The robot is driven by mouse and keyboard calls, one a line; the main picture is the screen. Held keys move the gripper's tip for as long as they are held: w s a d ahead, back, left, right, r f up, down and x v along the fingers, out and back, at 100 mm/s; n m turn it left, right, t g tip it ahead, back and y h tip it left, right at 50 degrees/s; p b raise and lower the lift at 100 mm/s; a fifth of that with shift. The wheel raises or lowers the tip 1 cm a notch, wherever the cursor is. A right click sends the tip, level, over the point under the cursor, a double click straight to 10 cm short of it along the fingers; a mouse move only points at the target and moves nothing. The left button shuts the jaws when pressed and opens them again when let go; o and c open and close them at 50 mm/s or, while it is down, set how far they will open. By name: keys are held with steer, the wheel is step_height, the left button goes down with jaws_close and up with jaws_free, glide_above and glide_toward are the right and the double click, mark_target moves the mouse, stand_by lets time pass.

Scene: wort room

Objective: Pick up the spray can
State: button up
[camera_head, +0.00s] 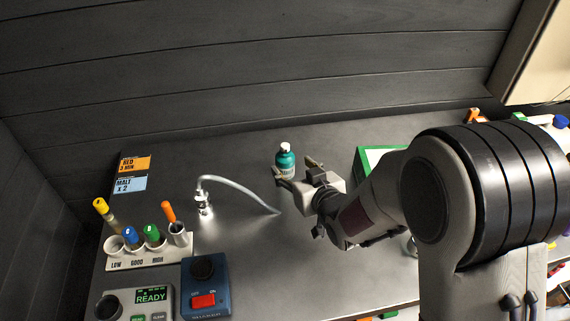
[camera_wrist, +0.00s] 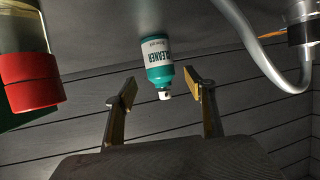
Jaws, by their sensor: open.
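The spray can (camera_head: 285,160) is a small teal bottle with a white label and white top. It stands upright on the dark counter in the head view. In the wrist view the spray can (camera_wrist: 157,60) appears upside down, its label reading "CLEANER". My gripper (camera_head: 296,168) is open and close to the can in the head view. In the wrist view the two fingers of my gripper (camera_wrist: 160,88) are spread apart, with the can's white nozzle showing between and beyond them. Nothing is held. I cannot tell whether a finger touches the can.
A metal tap with a curved hose (camera_head: 236,184) stands left of the can. A rack of coloured tubes (camera_head: 150,250), a blue switch box (camera_head: 207,285) and a READY display unit (camera_head: 135,302) are front left. A green-edged box (camera_head: 368,160) is right. A red-banded container (camera_wrist: 32,82) is close by.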

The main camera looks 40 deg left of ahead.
mark_target(289, 164)
steer(key=shift+w+a+f, duration=0.25)
steer(key=shift+w+a, duration=0.1)
steer(key=shift+a, duration=0.2)
steer(key=shift+a, duration=0.1)
steer(key=shift+x, duration=2.5)
steer(key=shift+f, duration=0.1)
jaws_close()
